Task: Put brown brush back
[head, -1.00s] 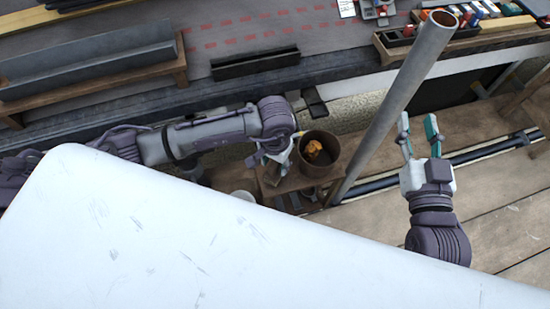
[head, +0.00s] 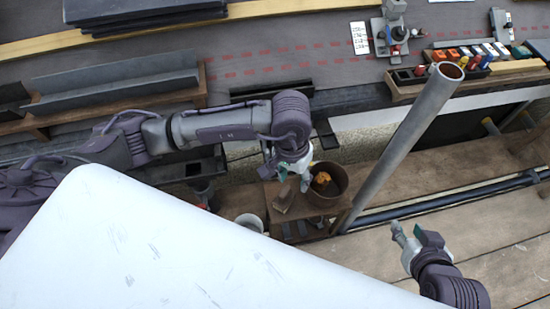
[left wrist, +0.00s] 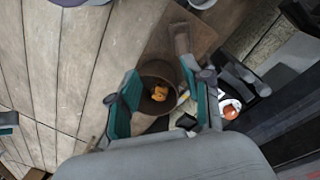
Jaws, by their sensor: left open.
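What looks like the brown brush (head: 284,199) lies on a small wooden stand beside a brown bucket (head: 337,197). In the left wrist view, a brown brush-like shape (left wrist: 181,38) shows just beyond one fingertip. My left gripper (head: 291,179) is open and points down close above the brush and the bucket's near-left rim. In the left wrist view its fingers (left wrist: 160,75) spread on either side of the bucket (left wrist: 150,72), with nothing between the pads. Contact with the brush cannot be told. My right gripper (head: 415,240) is seen edge-on over the planks, apparently empty.
An orange lump (head: 321,180) lies in the bucket. A white pail (head: 249,222) stands left of the stand. A grey pole (head: 405,130) rises right of the bucket. My white body panel covers the lower left.

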